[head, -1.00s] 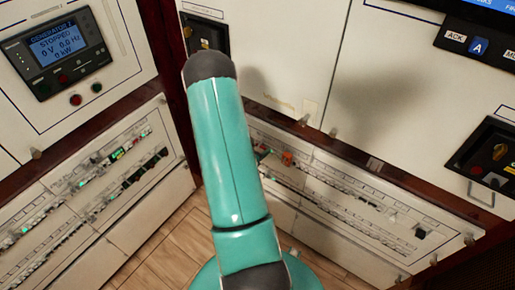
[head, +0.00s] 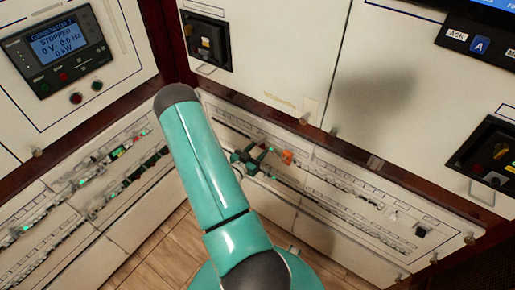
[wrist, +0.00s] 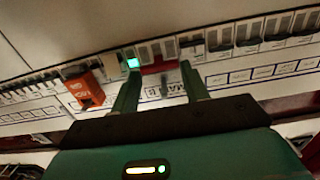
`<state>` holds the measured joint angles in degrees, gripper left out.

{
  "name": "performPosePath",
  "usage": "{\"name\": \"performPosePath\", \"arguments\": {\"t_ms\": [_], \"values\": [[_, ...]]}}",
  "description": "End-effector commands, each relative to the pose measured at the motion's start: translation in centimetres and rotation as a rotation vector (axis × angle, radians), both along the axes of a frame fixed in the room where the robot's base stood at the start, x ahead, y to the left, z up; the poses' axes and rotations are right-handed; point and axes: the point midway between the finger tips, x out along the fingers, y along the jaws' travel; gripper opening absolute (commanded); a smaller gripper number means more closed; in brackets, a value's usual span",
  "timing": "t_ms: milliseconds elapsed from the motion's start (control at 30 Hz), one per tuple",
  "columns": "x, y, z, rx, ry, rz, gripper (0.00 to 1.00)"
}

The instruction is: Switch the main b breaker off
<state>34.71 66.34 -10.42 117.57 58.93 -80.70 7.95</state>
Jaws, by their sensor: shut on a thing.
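In the wrist view my gripper (wrist: 158,78) has its two green fingers on either side of a breaker with a dark red bar (wrist: 158,68), shut on it. A label plate between the fingers shows blurred, upside-down letters that seem to begin "MA". A green light (wrist: 133,63) glows beside the left fingertip. In the head view my gripper (head: 250,160) is at the upper breaker row of the right-hand panel (head: 330,180), partly behind my arm. The breaker's lever position cannot be made out.
An orange lockout-like block (wrist: 85,88) sits left of my gripper in the wrist view; it also shows in the head view (head: 287,157). Other breakers (wrist: 250,35) line the row. A generator display (head: 58,45) reads STOPPED. Wooden floor (head: 165,250) lies below.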

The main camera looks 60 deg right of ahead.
Motion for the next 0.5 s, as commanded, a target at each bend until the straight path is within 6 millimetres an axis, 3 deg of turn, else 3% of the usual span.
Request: {"name": "performPosePath", "arguments": {"t_ms": [500], "values": [[0.1,0.0,-3.1,-0.478,0.077,0.005,0.23]]}}
